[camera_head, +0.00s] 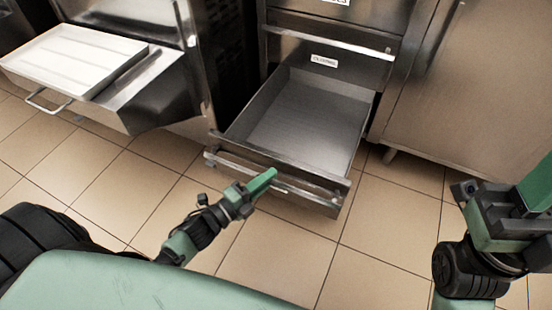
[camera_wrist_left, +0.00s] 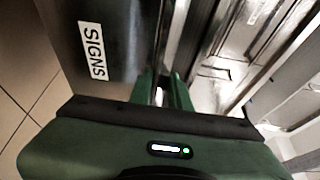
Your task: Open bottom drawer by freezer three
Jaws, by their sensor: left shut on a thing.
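The bottom drawer (camera_head: 300,115) is a grey metal drawer, pulled well out from its cabinet. Its inside is empty. A bar handle (camera_head: 325,198) runs along its front. My left gripper (camera_head: 262,184) is at the drawer front, with its green fingers shut on the handle. In the left wrist view the green fingers (camera_wrist_left: 163,92) close around the bar, beside a metal front with a "SIGNS" label (camera_wrist_left: 92,50). My right gripper (camera_head: 490,195) is at the right edge, away from the drawer; its fingertips do not show clearly.
A closed drawer with a bar handle (camera_head: 330,43) sits above the open one. A freezer with a white tray (camera_head: 75,60) on a metal shelf stands at the left. A metal cabinet (camera_head: 465,90) stands at the right. Tiled floor (camera_head: 385,240) is clear in front.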

